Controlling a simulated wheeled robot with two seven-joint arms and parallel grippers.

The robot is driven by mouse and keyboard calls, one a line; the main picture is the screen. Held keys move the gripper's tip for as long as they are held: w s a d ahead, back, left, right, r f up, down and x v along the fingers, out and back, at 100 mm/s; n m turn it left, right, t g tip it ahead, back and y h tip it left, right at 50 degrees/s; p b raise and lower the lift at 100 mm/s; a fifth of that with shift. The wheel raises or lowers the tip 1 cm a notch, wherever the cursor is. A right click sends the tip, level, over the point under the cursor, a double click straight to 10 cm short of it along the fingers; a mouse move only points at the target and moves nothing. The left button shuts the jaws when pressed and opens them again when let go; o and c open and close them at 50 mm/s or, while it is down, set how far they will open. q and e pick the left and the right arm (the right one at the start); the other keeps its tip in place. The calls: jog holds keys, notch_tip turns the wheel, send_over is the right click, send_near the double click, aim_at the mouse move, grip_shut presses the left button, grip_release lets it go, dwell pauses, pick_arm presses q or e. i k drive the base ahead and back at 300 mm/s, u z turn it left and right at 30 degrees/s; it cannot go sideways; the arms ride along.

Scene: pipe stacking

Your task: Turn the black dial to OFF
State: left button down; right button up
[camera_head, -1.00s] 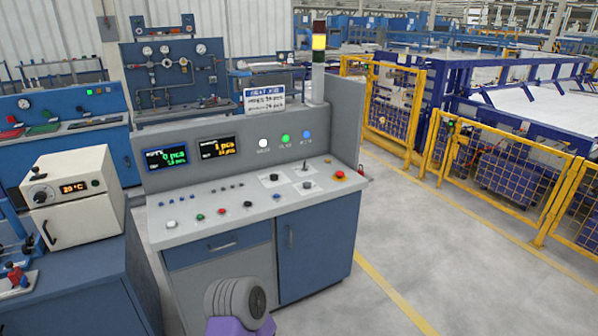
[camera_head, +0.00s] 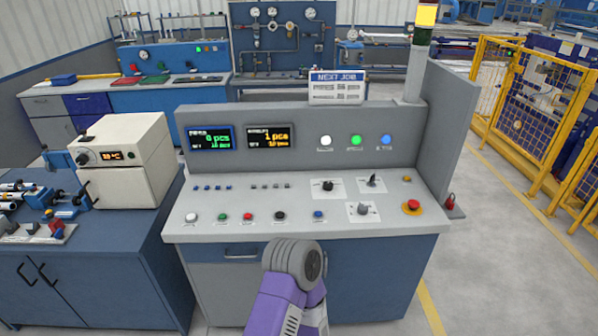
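A black dial (camera_head: 328,186) sits on a white plate on the sloped top of the grey control console (camera_head: 390,222). A black lever-like switch (camera_head: 373,181) is on a plate to its right. A grey dial (camera_head: 362,209) is on a plate in front of them. The white oven at the left also has a black knob (camera_head: 83,158) on its front. The markings at the dials are too small to read. A purple and grey link of one of my arms rises at the bottom centre in front of the console. No gripper fingers show.
A red emergency button (camera_head: 412,206) sits at the console's right. Several small buttons line its front. Two displays (camera_head: 210,138) and three lamps (camera_head: 356,141) are on the upright panel. The white oven (camera_head: 125,160) stands on a blue bench at left. Open floor lies right, before a yellow fence (camera_head: 530,110).

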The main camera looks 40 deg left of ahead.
aim_at(327, 186)
jog(key=u, duration=0.95)
jog(key=i, duration=0.8)
jog(key=u, duration=0.85)
